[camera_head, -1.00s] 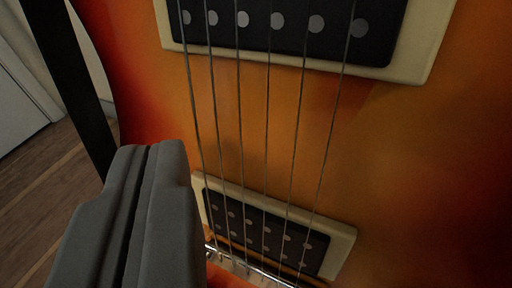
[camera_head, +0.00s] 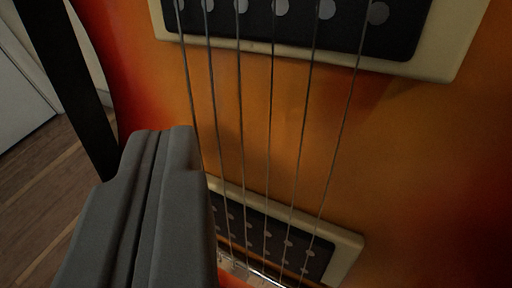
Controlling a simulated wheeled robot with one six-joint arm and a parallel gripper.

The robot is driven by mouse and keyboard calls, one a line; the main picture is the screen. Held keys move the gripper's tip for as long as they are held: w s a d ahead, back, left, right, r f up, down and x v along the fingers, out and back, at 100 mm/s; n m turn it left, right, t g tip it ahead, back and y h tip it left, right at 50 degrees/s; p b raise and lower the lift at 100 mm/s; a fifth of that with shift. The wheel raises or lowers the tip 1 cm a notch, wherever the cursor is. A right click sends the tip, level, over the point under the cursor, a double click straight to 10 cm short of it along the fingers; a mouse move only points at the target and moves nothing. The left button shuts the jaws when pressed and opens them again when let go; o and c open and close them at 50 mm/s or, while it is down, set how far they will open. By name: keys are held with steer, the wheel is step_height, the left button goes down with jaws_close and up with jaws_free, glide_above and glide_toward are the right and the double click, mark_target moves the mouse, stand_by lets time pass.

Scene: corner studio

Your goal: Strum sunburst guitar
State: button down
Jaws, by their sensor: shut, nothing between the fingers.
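The sunburst guitar (camera_head: 420,150) fills most of the view, its body orange in the middle and dark red toward the edges. Several strings (camera_head: 270,120) run down it over an upper pickup (camera_head: 345,30) and a lower pickup (camera_head: 275,225), both black in cream frames. My gripper (camera_head: 160,140) is at the lower left, its grey fingers shut with nothing between them. Its tip is just left of the leftmost string and hides part of the lower pickup's left side. I cannot tell whether it touches the string.
A black upright bar (camera_head: 70,80) stands along the guitar's left edge. Behind it are a wooden floor (camera_head: 45,190) and a pale door or panel (camera_head: 20,95). The guitar face right of the strings is clear.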

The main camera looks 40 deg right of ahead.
steer(key=shift+s+d, duration=0.45)
steer(key=shift+s, duration=0.55)
steer(key=shift+s+d, duration=0.3)
steer(key=shift+s, duration=0.7)
steer(key=shift+s+d, duration=0.35)
steer(key=shift+s, duration=0.5)
steer(key=shift+s+d, duration=0.3)
steer(key=shift+s, duration=0.5)
steer(key=shift+a, duration=0.1)
steer(key=shift+s+a+r, duration=0.1)
steer(key=shift+s+a, duration=0.1)
steer(key=shift+a, duration=0.25)
steer(key=shift+s+a+r, duration=0.1)
steer(key=shift+s+a, duration=0.05)
steer(key=shift+a, duration=0.25)
steer(key=s+a+r, duration=0.1)
steer(key=s+a, duration=0.1)
steer(key=a, duration=0.4)
steer(key=shift+s+a+r, duration=0.15)
steer(key=shift+a+r, duration=0.05)
steer(key=shift+r, duration=0.05)
